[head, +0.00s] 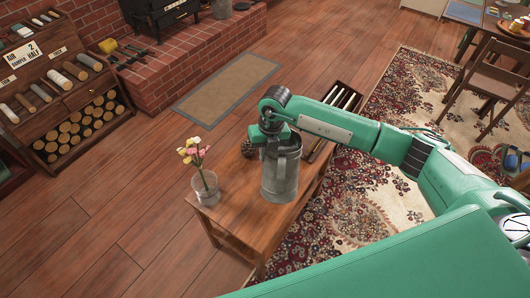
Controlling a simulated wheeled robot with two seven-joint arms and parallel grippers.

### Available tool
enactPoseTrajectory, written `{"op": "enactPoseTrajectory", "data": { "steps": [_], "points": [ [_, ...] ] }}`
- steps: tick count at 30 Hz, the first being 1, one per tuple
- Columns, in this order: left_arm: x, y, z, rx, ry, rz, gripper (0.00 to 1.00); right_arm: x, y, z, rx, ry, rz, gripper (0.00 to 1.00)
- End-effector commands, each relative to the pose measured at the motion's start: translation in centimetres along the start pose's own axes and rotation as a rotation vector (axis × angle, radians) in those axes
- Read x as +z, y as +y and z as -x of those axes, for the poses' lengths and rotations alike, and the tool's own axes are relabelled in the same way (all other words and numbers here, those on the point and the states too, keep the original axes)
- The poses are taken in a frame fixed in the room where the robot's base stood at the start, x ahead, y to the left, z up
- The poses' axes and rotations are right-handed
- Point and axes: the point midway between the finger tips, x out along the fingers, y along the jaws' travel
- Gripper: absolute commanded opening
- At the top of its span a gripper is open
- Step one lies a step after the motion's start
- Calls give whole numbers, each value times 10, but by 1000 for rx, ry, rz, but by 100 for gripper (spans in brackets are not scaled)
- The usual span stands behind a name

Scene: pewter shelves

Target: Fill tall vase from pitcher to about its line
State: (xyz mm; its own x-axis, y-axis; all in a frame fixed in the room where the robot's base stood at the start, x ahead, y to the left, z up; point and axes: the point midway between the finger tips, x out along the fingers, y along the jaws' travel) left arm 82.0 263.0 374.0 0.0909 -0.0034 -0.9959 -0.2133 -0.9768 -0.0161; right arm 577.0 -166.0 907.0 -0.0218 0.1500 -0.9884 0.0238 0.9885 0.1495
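A grey metal pitcher (281,180) stands upright on, or just above, a small wooden table; I cannot tell whether its base touches. A clear glass vase (206,190) with pink, yellow and white flowers stands at the table's left end, to the left of the pitcher and apart from it. Its line and any water in it are too small to make out. My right gripper (269,141) points down at the pitcher's upper left rim. Its fingers are too hidden to show whether they hold the pitcher. My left gripper is not in view.
The wooden table (235,207) also bears a dark pine cone (248,149) behind the pitcher and a dark tray (338,93) with pale sticks at its far end. A patterned rug (364,208) lies to the right. Bare table shows between vase and pitcher.

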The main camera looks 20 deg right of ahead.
Motion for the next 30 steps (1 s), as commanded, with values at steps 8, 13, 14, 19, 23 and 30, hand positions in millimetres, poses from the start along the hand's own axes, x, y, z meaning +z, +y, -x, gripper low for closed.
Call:
{"op": "enactPoseTrajectory", "data": {
  "steps": [8,13,14,19,23,30],
  "points": [
    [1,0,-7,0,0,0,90,-1,4,15,-83,-226,36,0],
    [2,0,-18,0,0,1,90,1,4,26,-122,-327,50,0],
    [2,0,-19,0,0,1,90,1,4,27,-126,-337,51,0],
    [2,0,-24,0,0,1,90,2,5,33,-143,-379,55,0],
    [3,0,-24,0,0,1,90,2,5,35,-148,-390,56,0],
    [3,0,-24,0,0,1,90,2,5,36,-149,-391,57,0]
  ]
}}
